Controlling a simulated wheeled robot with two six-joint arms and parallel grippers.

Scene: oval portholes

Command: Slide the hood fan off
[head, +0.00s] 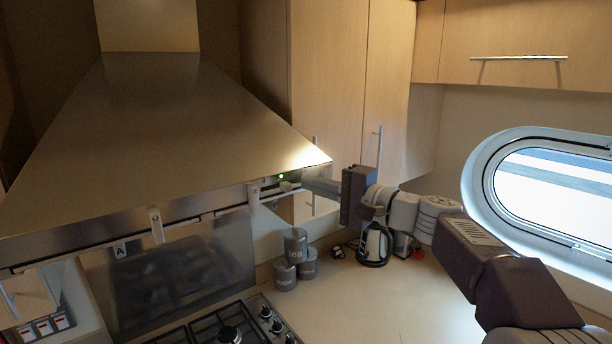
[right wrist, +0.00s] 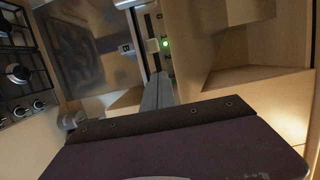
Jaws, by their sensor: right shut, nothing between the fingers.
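The metal range hood (head: 170,140) fills the left of the head view. A narrow control strip (head: 215,206) runs along its front lower edge, with several white tabs. A small green light (head: 281,177) glows near the strip's right end, and it also shows in the right wrist view (right wrist: 165,43). A pale tab (head: 288,187) sits just below the light. My right gripper (head: 306,185) is shut and empty, its tips close to the strip's right end. In the right wrist view its fingers (right wrist: 159,80) point toward the light; I cannot tell if they touch. My left gripper is out of view.
A gas hob (head: 225,325) lies below the hood. Grey canisters (head: 295,245) and a kettle (head: 375,245) stand on the counter (head: 350,300). Tall wooden cupboards (head: 330,80) rise behind the gripper. An oval porthole (head: 480,170) is at the right.

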